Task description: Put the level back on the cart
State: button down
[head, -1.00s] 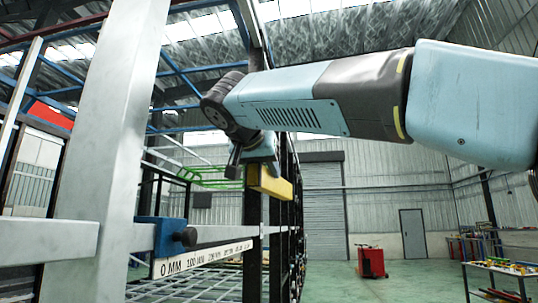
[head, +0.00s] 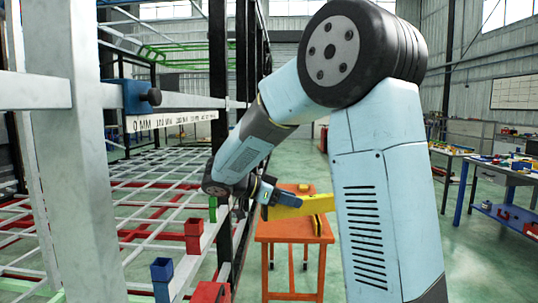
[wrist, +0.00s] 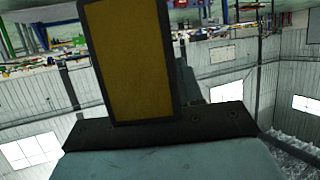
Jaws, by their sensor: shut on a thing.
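In the wrist view the level (wrist: 130,60) fills the upper middle as a broad yellow-brown bar with dark edges, standing out from the gripper. My gripper is shut on it. The orange cart (head: 292,230) stands right of the dark frame posts. Whether the level touches the cart top cannot be told.
The grey-and-black chassis frame (head: 70,150) stands close on the left, with a blue clamp (head: 136,97) and a white ruler strip. Workbenches (head: 505,175) stand at the right. Green floor is open between.

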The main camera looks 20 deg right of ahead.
jog(key=s+d+f+m+g+y, duration=0.1)
jog(key=d+f+m+g, duration=0.2)
jog(key=f, duration=0.8)
jog(key=s+d+f+m+g+y, duration=0.1)
jog(key=s+d+f+m+g, duration=0.1)
jog(key=f, duration=0.9)
jog(key=d+m+g, duration=0.1)
jog(key=d+g, duration=0.1)
jog(key=d, duration=0.1)
jog(key=shift+s+d+m+g, duration=0.15)
jog(key=shift+d+m+g, duration=0.15)
jog(key=shift+m, duration=0.1)
